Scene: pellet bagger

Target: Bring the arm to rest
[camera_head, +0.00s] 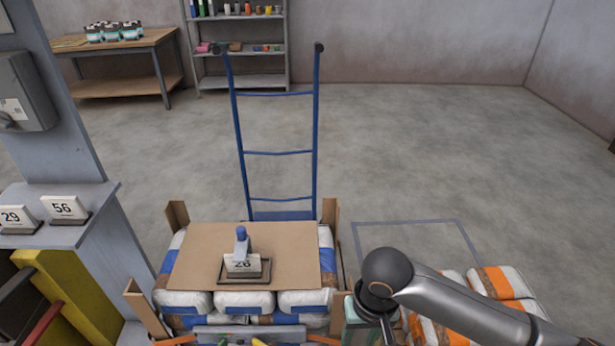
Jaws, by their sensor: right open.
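My right arm (465,305) comes in from the lower right, grey with a dark rounded joint at its end. Below that joint, my right gripper (386,328) points down at the bottom edge, beside the right side of the stacked bags. It is open; its fingertips are mostly hidden or cut off by the frame. I see nothing held in it. My left arm and gripper are not in view.
A cardboard sheet (198,262) covers stacked bags (183,300) and bears a number card (243,265) with a blue-topped object. Behind stands a blue hand truck (240,150). Orange-banded bags (497,283) lie under my right arm. A grey post and ledge (85,222) stand left. Open floor (430,150) lies beyond.

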